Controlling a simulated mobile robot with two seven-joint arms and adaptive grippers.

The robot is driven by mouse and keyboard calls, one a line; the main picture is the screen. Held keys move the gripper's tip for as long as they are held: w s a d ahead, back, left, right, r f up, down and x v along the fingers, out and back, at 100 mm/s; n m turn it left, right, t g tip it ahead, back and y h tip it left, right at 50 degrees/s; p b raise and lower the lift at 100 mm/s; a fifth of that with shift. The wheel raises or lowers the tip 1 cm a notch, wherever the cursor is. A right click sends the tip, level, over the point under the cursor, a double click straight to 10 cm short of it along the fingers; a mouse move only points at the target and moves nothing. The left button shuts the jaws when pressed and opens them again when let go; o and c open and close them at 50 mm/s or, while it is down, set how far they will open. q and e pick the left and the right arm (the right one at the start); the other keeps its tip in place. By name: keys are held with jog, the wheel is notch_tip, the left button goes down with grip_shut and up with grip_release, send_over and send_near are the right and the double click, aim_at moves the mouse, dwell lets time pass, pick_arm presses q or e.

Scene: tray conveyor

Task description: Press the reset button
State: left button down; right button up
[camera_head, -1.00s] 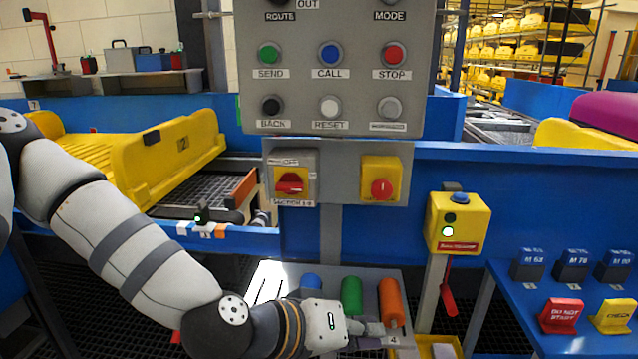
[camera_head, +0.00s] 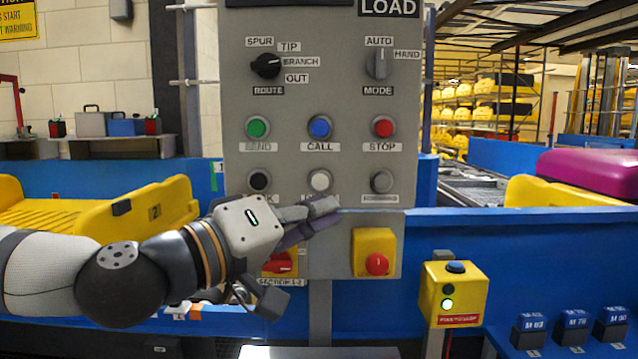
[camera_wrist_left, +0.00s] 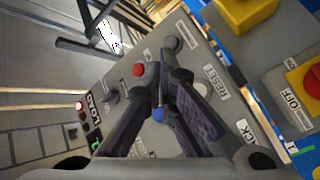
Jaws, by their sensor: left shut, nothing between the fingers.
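In the left wrist view, my fingers (camera_wrist_left: 169,80) cross the panel between the red button and the RESET label (camera_wrist_left: 208,88); the reset button itself cannot be made out there. My right gripper is not in view.
Below the panel are a red rotary switch (camera_head: 280,262), partly behind my gripper, and a yellow box with a red button (camera_head: 375,252). A yellow tray (camera_head: 150,212) is left.

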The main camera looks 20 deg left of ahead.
aim_at(320, 182)
pick_arm(q)
jog(key=w+a+b, duration=0.2)
jog(key=w, duration=0.6)
jog(key=shift+w+a+b, duration=0.25)
jog(key=shift+b, duration=0.15)
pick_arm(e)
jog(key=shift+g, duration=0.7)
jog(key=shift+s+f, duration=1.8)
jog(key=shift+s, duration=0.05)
pick_arm(q)
jog(key=shift+w, duration=0.1)
jog(key=shift+w+a, duration=0.1)
jog(key=shift+w, duration=0.25)
